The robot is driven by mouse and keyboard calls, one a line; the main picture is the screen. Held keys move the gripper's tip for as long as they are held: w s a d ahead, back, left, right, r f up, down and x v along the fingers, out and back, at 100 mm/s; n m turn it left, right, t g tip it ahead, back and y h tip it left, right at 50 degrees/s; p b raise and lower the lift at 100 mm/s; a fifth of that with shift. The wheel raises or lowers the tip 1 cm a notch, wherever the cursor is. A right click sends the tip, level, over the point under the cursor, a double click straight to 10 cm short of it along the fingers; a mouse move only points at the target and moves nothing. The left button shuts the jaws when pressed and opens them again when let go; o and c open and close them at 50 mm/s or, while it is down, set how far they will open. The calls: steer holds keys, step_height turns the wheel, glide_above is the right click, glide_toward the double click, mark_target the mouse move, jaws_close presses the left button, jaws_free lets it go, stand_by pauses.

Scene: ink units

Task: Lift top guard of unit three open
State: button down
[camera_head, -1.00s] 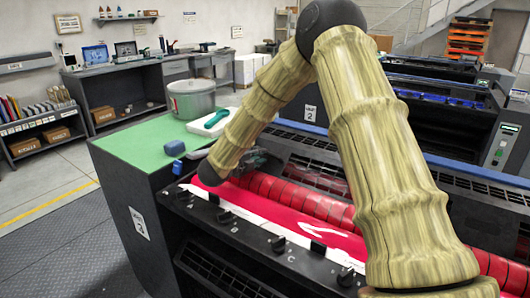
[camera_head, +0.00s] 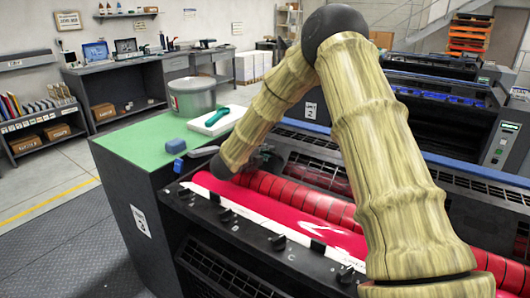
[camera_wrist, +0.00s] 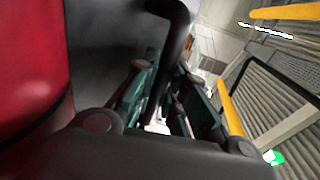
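Unit three is the near dark press, with a number label (camera_head: 140,221) on its end. A red roller (camera_head: 280,190) and a red-and-white sheet (camera_head: 270,209) lie along its open top. I cannot clearly make out the top guard; a dark slatted panel (camera_head: 318,172) lies behind the roller, partly hidden by my arm. My gripper (camera_head: 258,158) is mostly hidden behind my forearm, above the roller's left end. In the wrist view, my gripper (camera_wrist: 165,105) has its teal-sided fingers apart, with a curved black bar (camera_wrist: 178,45) passing between them. I cannot tell whether they touch it.
Black knobs (camera_head: 278,242) line the front edge. Another press stands behind. Floor at left is clear.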

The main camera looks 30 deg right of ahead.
steer(key=shift+r+y+p, duration=0.3)
steer(key=shift+r+p, duration=0.35)
steer(key=shift+r, duration=0.2)
steer(key=w+d+r+g+y+p, duration=0.1)
steer(key=d+r+y+p, duration=0.2)
steer(key=r+p, duration=0.4)
steer(key=w+d+r+g+y+p, duration=0.1)
steer(key=d+r+y+p, duration=0.2)
steer(key=r+p, duration=0.5)
steer(key=shift+w+r+g+p, duration=0.2)
steer(key=shift+g+p, duration=0.2)
steer(key=c, duration=1.7)
jaws_free()
steer(key=shift+a, duration=0.1)
